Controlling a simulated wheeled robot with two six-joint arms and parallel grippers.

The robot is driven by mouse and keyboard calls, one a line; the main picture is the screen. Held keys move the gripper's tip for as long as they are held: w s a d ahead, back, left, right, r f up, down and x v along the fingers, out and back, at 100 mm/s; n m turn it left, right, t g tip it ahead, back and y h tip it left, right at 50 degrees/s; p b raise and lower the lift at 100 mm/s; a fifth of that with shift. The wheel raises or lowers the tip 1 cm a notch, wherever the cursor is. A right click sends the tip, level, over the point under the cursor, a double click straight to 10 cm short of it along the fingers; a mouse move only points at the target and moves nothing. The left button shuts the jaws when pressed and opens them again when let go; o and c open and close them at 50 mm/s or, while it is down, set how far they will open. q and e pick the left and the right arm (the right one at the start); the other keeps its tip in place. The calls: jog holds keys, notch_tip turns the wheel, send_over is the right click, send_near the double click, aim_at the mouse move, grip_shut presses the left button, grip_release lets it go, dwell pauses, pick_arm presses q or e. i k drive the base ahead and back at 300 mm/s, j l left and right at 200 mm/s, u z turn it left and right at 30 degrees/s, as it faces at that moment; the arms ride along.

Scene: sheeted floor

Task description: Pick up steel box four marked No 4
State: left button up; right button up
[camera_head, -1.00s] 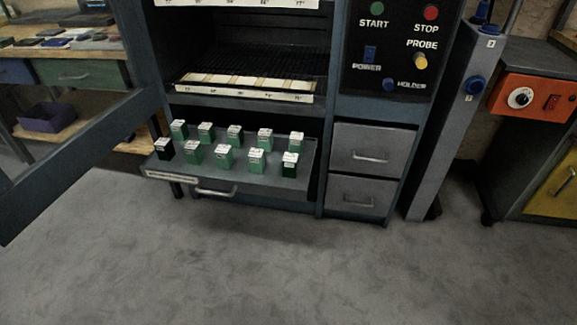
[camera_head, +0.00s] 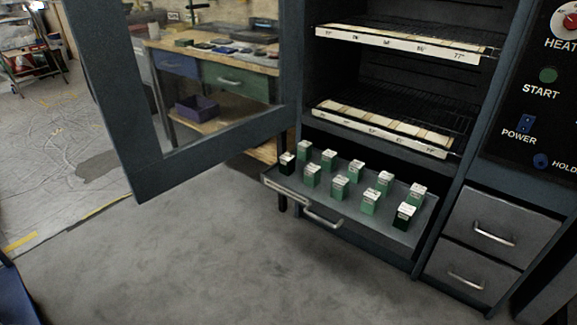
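Several small upright boxes with white labelled tops stand in two rows on the pulled-out grey drawer (camera_head: 412,233) under the cabinet. Most are green, such as the middle front box (camera_head: 340,188) and the back left box (camera_head: 305,151). The front left box (camera_head: 287,164) and front right box (camera_head: 404,218) are much darker. The marks on the tops are too small to read, so I cannot tell which one is No 4. Neither of my grippers is in view.
The cabinet's open door (camera_head: 140,150) juts out on the left. Above the drawer are racks with labelled strips (camera_head: 380,130). Two shut drawers (camera_head: 490,235) sit at right. A workbench (camera_head: 215,65) with a purple bin (camera_head: 200,106) stands behind the door. The grey floor (camera_head: 190,250) in front is clear.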

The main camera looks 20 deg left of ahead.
aim_at(287, 161)
jog(key=i+j, duration=0.2)
jog(key=i, duration=0.2)
jog(key=i+j+u, duration=0.1)
jog(key=i+j, duration=0.35)
jog(key=i, duration=0.3)
jog(key=u, duration=0.05)
